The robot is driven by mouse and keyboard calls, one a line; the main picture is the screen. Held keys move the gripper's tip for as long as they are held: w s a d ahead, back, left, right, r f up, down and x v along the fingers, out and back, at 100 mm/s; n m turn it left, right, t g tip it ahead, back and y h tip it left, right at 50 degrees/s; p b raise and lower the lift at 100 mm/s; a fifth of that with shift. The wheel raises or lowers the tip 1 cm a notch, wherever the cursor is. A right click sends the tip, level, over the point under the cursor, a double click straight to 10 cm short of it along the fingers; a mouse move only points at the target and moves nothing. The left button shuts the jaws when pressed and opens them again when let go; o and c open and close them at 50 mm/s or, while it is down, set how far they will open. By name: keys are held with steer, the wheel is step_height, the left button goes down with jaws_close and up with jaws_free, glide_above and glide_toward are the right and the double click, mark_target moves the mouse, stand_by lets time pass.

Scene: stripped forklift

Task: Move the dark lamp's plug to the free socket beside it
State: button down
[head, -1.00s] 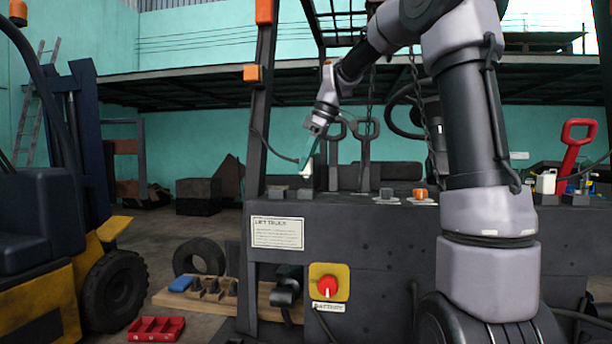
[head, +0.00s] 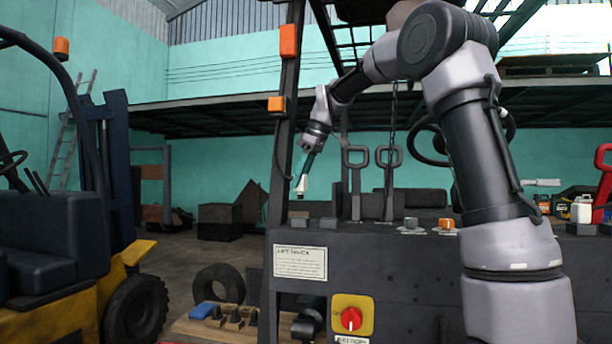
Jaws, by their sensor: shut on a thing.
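My gripper (head: 306,168) is shut on a small white plug (head: 301,185), beside the dark post at the left end of the panel. The plug hangs upright above the left of two small grey blocks (head: 299,215), which look like sockets. A small gap seems to show between plug and block. The right grey block (head: 328,223) has nothing in it that I can see. A thin dark cable (head: 279,168) loops from the post toward the plug. Two orange lamps, an upper one (head: 288,40) and a lower one (head: 276,104), sit on the post; I cannot tell which is dark.
Two grey loop-handled levers (head: 355,180) rise right of the grey blocks. Farther right are a grey knob (head: 411,223) and an orange one (head: 446,224). A red battery switch (head: 351,318) is on the front panel. A yellow forklift (head: 60,250) stands left.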

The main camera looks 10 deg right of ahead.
mark_target(300, 197)
steer(key=shift+f, duration=1.85)
steer(key=shift+f, duration=0.6)
steer(key=shift+f, duration=0.2)
steer(key=shift+f, duration=0.85)
steer(key=shift+r, duration=0.1)
steer(key=shift+c, duration=2.1)
jaws_free()
